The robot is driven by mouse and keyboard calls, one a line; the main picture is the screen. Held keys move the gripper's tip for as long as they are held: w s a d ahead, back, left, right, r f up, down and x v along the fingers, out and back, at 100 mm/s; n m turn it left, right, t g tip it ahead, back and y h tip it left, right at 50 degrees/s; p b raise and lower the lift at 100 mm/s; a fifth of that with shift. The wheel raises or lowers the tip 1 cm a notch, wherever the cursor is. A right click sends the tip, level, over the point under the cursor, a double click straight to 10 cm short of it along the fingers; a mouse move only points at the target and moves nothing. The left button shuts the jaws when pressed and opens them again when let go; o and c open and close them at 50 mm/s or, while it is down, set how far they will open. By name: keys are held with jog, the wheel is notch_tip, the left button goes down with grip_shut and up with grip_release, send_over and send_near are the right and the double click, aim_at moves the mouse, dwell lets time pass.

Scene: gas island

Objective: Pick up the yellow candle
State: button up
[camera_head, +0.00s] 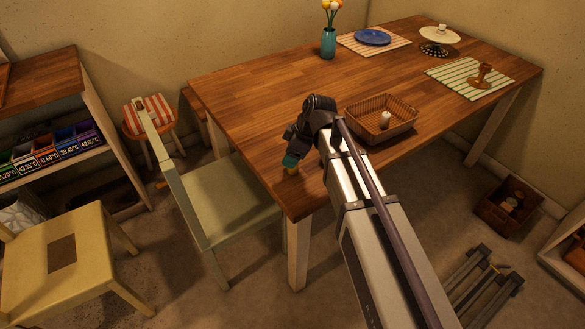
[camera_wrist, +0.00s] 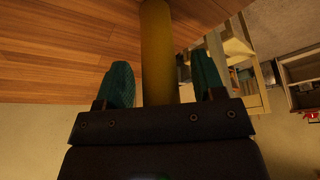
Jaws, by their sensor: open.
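The yellow candle (camera_wrist: 157,50) is a plain upright-looking cylinder between the two teal fingers of my gripper (camera_wrist: 162,66) in the wrist view. A gap shows on each side of it, so the fingers are open around it and not pressed on it. In the head view my gripper (camera_head: 291,160) is at the table's near left corner. Only a small yellow bit of the candle (camera_head: 292,171) shows just below the fingers; the rest is hidden by my gripper.
The wooden table (camera_head: 250,90) bears a wicker basket (camera_head: 403,123) holding a white candle (camera_head: 384,120), right of my arm. A teal vase (camera_head: 328,43) stands farther back. A pale green chair (camera_head: 225,195) stands close left of the table corner.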

grip_shut()
dwell(0.6)
